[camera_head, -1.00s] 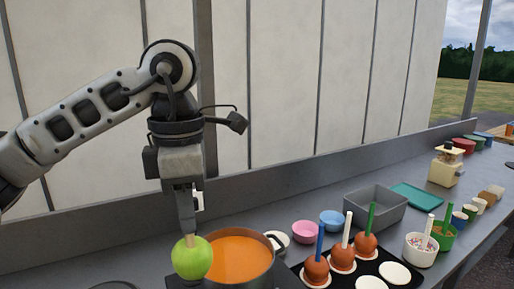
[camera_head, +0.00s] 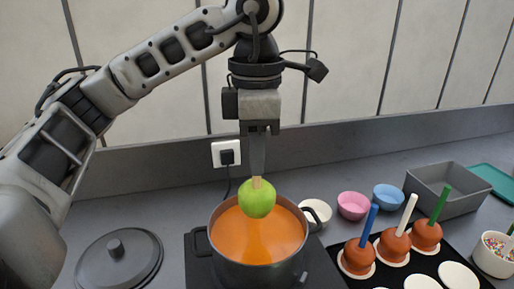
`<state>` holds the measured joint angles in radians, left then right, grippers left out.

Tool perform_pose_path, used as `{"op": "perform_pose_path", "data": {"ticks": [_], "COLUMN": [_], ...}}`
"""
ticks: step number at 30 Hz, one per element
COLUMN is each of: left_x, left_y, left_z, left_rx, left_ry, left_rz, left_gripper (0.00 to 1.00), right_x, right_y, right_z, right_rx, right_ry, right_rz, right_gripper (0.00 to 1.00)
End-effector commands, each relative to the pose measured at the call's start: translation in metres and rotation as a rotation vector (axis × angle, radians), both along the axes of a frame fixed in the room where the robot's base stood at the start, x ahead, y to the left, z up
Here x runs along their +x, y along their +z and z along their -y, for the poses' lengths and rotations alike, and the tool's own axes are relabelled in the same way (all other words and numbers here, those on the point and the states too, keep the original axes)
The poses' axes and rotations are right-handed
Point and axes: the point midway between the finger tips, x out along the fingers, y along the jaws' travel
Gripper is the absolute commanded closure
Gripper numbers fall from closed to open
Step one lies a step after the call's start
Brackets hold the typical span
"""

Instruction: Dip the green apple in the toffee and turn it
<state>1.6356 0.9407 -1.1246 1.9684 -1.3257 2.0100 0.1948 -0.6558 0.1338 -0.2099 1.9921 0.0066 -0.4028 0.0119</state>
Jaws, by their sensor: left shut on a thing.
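The green apple (camera_head: 257,200) hangs from its pale stick, which my left gripper (camera_head: 257,178) is shut on. The apple is above the back part of the pot (camera_head: 253,272) and its orange toffee (camera_head: 250,238), and it looks clean and green. I cannot tell whether its underside touches the toffee. The pot stands on a dark hob plate (camera_head: 199,262). My right gripper is not in view.
A pot lid (camera_head: 118,262) lies at the left. Coated apples (camera_head: 358,255) on sticks and white discs (camera_head: 458,276) stand on a black mat at the right. White (camera_head: 316,211), pink (camera_head: 353,205) and blue (camera_head: 388,196) bowls and a grey tray (camera_head: 446,190) are behind.

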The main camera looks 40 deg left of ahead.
Motion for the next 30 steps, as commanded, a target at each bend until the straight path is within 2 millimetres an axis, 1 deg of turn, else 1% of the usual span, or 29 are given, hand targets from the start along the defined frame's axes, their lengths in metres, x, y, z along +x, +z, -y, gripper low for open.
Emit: {"op": "perform_pose_path", "data": {"ticks": [1, 4, 14, 22, 30], "left_x": [0.000, 0.000, 0.000, 0.000, 0.000], "left_y": [-0.009, -0.018, -0.047, -0.072, -0.096], "left_z": [0.000, 0.000, 0.000, 0.000, 0.000], "left_rx": [-0.001, -0.001, -0.001, 0.000, 0.000], "left_ry": [0.001, 0.001, 0.001, 0.001, 0.000], "left_rz": [0.001, 0.001, 0.001, 0.000, 0.000], "left_gripper": [1.00, 1.00, 1.00, 1.00, 1.00], "right_x": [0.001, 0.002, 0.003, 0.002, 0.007], "right_y": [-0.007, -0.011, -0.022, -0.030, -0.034], "right_z": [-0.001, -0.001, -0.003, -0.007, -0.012], "right_rx": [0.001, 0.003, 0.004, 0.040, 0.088], "right_ry": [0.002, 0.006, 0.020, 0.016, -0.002], "right_rz": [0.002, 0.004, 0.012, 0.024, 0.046], "right_gripper": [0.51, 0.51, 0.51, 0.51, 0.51]}}
